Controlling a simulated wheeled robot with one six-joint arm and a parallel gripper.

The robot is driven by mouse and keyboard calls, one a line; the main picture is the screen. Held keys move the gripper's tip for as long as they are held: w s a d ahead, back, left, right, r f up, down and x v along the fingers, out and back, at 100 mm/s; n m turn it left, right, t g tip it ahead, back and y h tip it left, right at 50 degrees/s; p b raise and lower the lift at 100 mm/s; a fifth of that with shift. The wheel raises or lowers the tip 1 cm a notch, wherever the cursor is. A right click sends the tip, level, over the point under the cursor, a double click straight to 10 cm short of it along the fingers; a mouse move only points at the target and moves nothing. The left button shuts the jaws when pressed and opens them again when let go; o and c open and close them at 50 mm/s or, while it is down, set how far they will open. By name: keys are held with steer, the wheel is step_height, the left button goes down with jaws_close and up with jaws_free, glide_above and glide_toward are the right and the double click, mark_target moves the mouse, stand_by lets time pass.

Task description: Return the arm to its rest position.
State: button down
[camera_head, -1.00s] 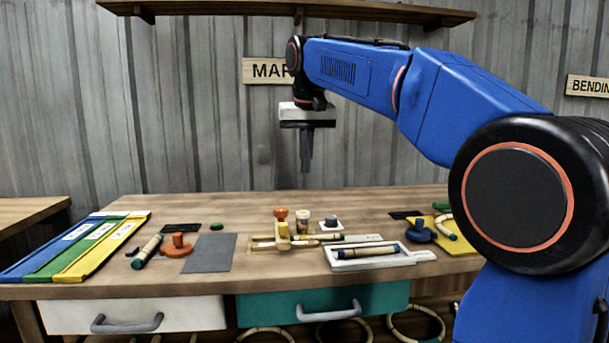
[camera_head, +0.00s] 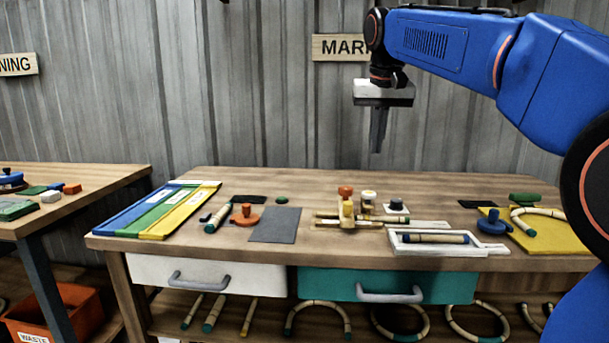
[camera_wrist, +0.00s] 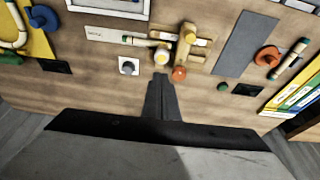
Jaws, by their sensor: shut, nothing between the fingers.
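My gripper (camera_head: 378,132) hangs straight down above the back of the workbench (camera_head: 330,185). Its fingers are together with nothing between them, and clear space shows between the fingertips and the bench top. In the wrist view the shut fingers (camera_wrist: 161,80) point toward a wooden jig (camera_wrist: 186,45) and an orange knob (camera_wrist: 179,74) on the bench below. My blue arm is raised and bent, reaching in from the right side of the head view.
A white tray (camera_head: 400,249) holds a rattan piece (camera_head: 435,238). The wooden jig (camera_head: 347,211), a grey sheet (camera_head: 275,225) and coloured strips (camera_head: 160,210) lie on the bench. A second table (camera_head: 80,195) stands at left. The air around my gripper is clear.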

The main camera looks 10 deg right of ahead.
steer(key=s+d+f+n+t, duration=0.1)
steer(key=s+d+f+n, duration=0.1)
steer(key=s+f, duration=3.1)
steer(key=shift+d+f+y, duration=0.3)
steer(key=shift+d+f, duration=0.3)
